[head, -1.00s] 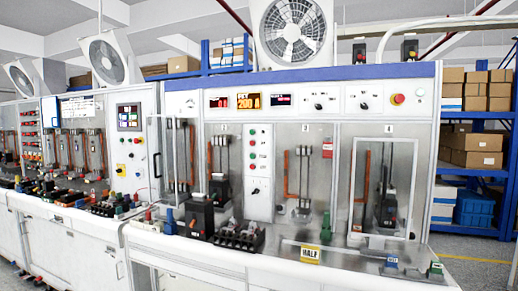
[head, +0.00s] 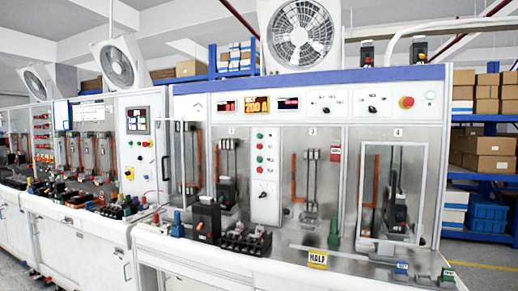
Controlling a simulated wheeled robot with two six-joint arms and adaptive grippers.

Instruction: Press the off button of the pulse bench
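The pulse bench (head: 345,78) fills the middle and right of the head view, with a blue top strip and a pale upper panel. A narrow white button panel (head: 265,190) on its front carries a column of small red and green buttons (head: 260,147) and a dark switch. The labels are too small to read, so I cannot tell which one is the off button. Red and amber displays (head: 256,105) are lit. Neither of my grippers shows.
A clear-doored bay (head: 392,200) is at right. Another bench (head: 138,125) adjoins at left. Shelves with boxes (head: 490,150) stand behind at right.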

